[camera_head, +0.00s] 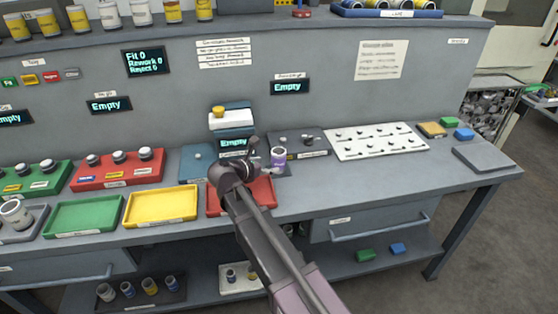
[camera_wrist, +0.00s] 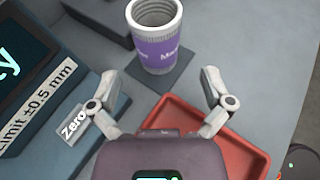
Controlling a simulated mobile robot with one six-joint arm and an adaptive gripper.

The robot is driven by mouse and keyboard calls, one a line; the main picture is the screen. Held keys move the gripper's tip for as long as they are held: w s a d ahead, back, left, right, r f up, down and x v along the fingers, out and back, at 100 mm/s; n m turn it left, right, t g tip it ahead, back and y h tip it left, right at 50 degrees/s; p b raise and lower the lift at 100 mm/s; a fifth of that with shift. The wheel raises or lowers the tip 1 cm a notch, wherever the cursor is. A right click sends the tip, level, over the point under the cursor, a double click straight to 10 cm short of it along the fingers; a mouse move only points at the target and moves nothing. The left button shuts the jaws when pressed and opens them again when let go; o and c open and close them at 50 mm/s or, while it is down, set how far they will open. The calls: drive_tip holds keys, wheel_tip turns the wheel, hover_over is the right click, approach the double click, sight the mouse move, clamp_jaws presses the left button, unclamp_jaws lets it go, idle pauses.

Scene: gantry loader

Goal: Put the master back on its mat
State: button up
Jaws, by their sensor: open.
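The master is a purple and white ringed cylinder (camera_head: 278,157), standing upright at the middle of the bench. In the wrist view the master (camera_wrist: 157,48) shows its open top and purple label, and it stands on a dark square mat (camera_wrist: 172,84). Its base appears to lie within the mat, though the far edge of the mat is hidden behind it. My gripper (camera_wrist: 160,80) is open and empty, its fingers spread on the near side of the master and apart from it. In the head view my gripper (camera_head: 250,168) is just left of the master.
A red tray (camera_head: 262,203) lies under my arm, with yellow (camera_head: 160,220) and green (camera_head: 83,229) trays to its left. The gauge with its "Empty" display (camera_head: 233,144) stands close on the left. A dark fixture (camera_head: 312,136) and white pegboard (camera_head: 375,153) are behind and right.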

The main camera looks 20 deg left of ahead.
drive_tip(key=p+v, duration=0.1)
drive_tip(key=v, duration=0.5)
drive_tip(key=shift+a+p, duration=0.1)
drive_tip(key=shift+p, duration=0.3)
idle(0.3)
